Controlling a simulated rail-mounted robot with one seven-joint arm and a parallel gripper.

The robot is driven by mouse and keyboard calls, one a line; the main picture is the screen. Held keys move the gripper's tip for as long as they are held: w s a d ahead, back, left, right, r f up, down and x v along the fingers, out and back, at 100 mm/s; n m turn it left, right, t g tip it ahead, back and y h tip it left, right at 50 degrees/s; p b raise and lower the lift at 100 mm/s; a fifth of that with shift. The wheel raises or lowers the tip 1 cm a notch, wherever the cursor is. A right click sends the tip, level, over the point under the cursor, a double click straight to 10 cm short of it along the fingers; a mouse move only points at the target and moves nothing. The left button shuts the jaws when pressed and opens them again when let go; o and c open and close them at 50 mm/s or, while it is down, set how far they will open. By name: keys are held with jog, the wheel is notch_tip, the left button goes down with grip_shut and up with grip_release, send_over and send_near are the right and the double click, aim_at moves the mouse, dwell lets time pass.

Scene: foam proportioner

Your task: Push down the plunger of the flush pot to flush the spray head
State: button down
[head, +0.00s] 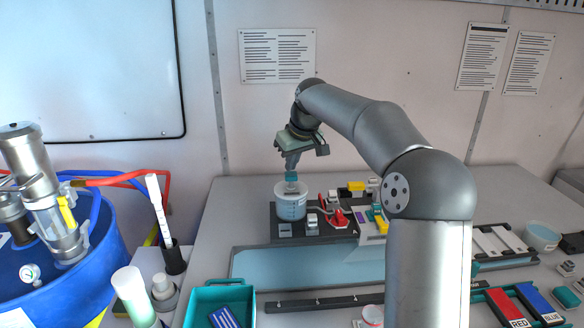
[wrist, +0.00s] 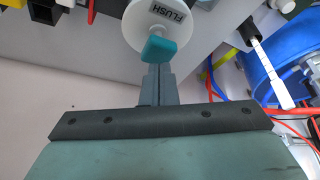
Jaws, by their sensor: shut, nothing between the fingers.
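The flush pot (head: 291,207) is a clear, white-lidded pot with bluish contents, upright on a dark base on the bench. Its teal plunger knob (head: 291,177) stands up above the lid. In the wrist view the white lid (wrist: 142,28) reads "FLUSH" and the teal knob (wrist: 159,47) sits at its front edge in the picture. My gripper (head: 291,167) points down right above the knob, shut and empty. Its fingers (wrist: 158,72) line up with the knob in the wrist view; I cannot tell whether they touch it. The spray head cannot be made out.
A red device (head: 337,218) and several small blocks stand right of the pot. A blue drum (head: 75,270) with hoses is at the left. A teal bin (head: 220,296) sits in front. Red and blue labelled plates (head: 508,306) lie at the right. The wall is close behind.

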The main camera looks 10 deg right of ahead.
aim_at(292, 175)
notch_tip(292, 175, up, 5)
jog(key=p, duration=0.4)
jog(key=shift+r, duration=0.2)
jog(key=shift+f, duration=0.1)
dwell(1.0)
jog(key=s+f+m+g+b, duration=0.1)
jog(key=s+f, duration=0.5)
jog(key=s, duration=0.8)
jog(key=s+f+m+g+h+b, duration=0.1)
jog(key=s+f, duration=0.5)
jog(key=s, duration=0.8)
jog(key=s+f+m+g+b, duration=0.1)
jog(key=s+f, duration=0.5)
jog(key=s, duration=0.7)
jog(key=shift+s+f+m+h, duration=0.25)
jog(key=shift+s+m+h, duration=0.15)
jog(key=shift+m, duration=0.5)
jog(key=shift+a, duration=0.1)
